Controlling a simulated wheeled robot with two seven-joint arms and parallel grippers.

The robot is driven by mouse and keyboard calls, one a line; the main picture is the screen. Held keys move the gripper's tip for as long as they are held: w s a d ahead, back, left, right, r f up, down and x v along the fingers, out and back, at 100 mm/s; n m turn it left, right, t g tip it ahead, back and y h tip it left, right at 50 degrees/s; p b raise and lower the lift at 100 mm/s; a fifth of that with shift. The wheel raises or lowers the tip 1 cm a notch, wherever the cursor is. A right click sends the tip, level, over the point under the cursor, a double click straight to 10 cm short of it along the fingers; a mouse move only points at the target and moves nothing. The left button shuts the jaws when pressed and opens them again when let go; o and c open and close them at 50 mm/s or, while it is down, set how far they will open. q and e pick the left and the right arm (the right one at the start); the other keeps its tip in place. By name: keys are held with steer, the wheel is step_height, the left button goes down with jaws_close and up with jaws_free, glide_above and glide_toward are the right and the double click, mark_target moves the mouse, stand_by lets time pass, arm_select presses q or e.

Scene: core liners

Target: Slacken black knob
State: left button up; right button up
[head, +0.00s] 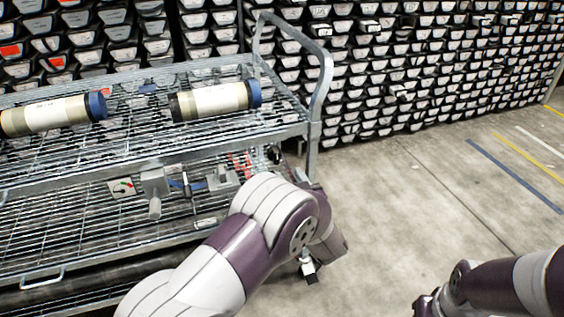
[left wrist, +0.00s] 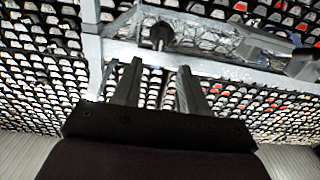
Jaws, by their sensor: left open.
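A small black knob-like part (left wrist: 161,35) shows in the left wrist view, on the grey metal frame just beyond my fingertips. My left gripper (left wrist: 160,68) is open, with its two fingers apart and nothing between them. The knob lies past the gap between the fingers, and I see no contact. In the head view my left arm reaches to the right end of the wire cart (head: 215,136). It hides most of the cart's lower right corner, and I cannot make out the knob there. My right arm enters at the lower right, with its gripper outside the picture.
Two capped core tubes, one at left (head: 45,116) and one at right (head: 212,101), lie on the cart's top shelf. A bracket with a lever (head: 186,184) and a dial plate (head: 124,187) sit below. Racks of liners (head: 430,60) stand behind. The floor at right is clear.

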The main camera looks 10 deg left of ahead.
mark_target(277, 157)
arm_select(q)
steer(key=b+x, duration=0.1)
steer(key=x, duration=0.7)
steer(key=shift+a, duration=0.15)
jaws_close()
